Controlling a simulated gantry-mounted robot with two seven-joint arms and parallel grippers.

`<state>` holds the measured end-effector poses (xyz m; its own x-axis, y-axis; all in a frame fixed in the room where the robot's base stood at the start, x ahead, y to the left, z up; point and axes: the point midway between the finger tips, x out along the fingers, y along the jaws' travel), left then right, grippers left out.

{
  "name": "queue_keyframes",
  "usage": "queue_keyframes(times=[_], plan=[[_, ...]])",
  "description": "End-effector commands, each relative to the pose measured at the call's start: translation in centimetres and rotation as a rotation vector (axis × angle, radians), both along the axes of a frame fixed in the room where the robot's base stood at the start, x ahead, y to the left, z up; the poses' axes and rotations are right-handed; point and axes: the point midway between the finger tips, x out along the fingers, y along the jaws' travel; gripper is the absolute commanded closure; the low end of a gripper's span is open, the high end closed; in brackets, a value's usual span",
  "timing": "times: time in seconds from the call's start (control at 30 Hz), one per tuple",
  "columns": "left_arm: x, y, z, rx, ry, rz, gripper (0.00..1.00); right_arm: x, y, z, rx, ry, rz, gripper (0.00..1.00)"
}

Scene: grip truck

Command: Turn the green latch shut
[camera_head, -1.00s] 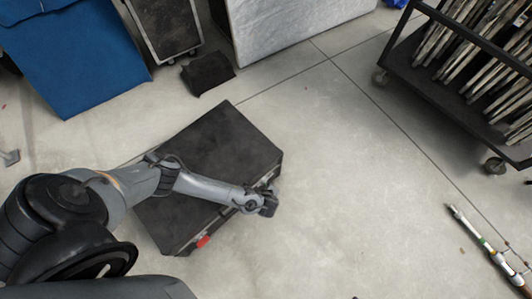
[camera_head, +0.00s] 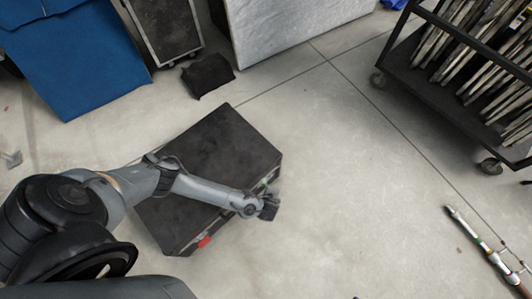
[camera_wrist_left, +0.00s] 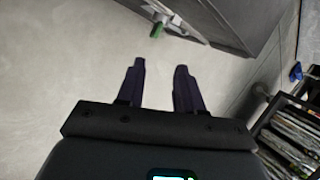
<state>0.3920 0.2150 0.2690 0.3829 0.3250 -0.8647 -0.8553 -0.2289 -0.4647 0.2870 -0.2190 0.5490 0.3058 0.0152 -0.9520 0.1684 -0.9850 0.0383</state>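A black case (camera_head: 215,165) lies on the floor, partly covered by my left arm in the head view. The green latch (camera_wrist_left: 157,30) shows in the wrist view on the case's metal-edged side, sticking out from it. In the head view a small green spot (camera_head: 265,184) shows on that right side, just above my gripper. My left gripper (camera_head: 269,208) is beside this side. In the wrist view its two fingers (camera_wrist_left: 160,66) are apart with nothing between them, and the latch lies beyond the tips, not touching. My right gripper is in neither view.
A red latch (camera_head: 204,242) is on the same side of the case, nearer the bottom. A cart (camera_head: 400,65) with stacked stands is at the upper right, and a pole (camera_head: 485,250) lies at lower right. The floor (camera_head: 350,190) right of the case is clear.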

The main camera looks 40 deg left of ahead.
Motion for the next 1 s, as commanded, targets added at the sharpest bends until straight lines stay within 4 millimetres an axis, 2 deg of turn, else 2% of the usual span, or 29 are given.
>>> queue_keyframes(times=[0.07,0.17,0.3,0.37,0.43,0.5,0.57,0.7,0.83,0.9,1.0], plan=[[1.7,0.0,0.4,-0.111,-0.105,0.169,0.64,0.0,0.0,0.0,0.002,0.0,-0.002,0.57],[6.2,-0.8,2.3,-0.337,-0.297,0.476,0.64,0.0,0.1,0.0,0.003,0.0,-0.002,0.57],[12.0,-2.2,5.5,-0.754,-0.564,1.02,0.64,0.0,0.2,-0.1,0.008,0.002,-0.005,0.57],[13.7,-2.0,6.6,-0.936,-0.671,1.284,0.64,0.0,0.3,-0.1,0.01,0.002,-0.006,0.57],[14.4,-1.1,7.0,-1.1,-0.778,1.566,0.64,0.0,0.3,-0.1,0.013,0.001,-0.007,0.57],[13.8,0.4,6.6,-1.203,-0.874,1.81,0.64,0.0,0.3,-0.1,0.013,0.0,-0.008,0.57],[12.4,1.6,5.6,-1.242,-0.941,1.986,0.64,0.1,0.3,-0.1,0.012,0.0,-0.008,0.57],[7.4,3.3,2.2,-1.186,-1.03,2.267,0.64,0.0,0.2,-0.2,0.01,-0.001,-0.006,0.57],[2.7,2.6,-0.7,-1.087,-1.018,2.426,0.64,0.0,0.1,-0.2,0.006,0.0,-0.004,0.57],[1.2,1.8,-1.6,-1.061,-1.001,2.458,0.64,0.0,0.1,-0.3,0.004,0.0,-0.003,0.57],[0.3,1.4,-2.5,-1.043,-0.986,2.467,0.64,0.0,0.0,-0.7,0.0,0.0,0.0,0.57]])
